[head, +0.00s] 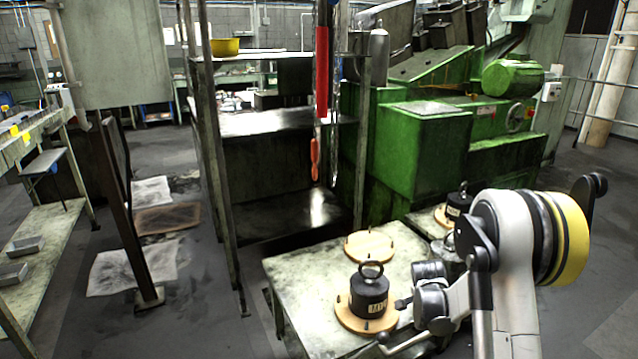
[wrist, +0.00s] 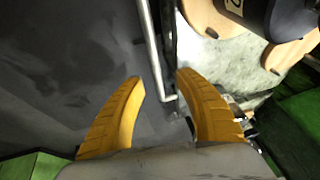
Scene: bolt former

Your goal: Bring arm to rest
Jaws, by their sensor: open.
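My gripper (wrist: 160,78) shows in the wrist view with its two yellow fingers spread apart and nothing between them. Below the fingers are dark floor and a thin metal table edge. My arm (head: 515,265) rises at the right of the head view, bent, with a yellow ring at its joint. It stands in front of the small table's right part. I cannot make out the fingers clearly in the head view.
A black ringed weight (head: 369,292) sits on a wooden disc on the worn table (head: 300,275), near my arm. An empty wooden disc (head: 369,246) lies behind it. Another weight (head: 459,203) stands farther back. A green machine (head: 425,150) is behind. Floor at right is clear.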

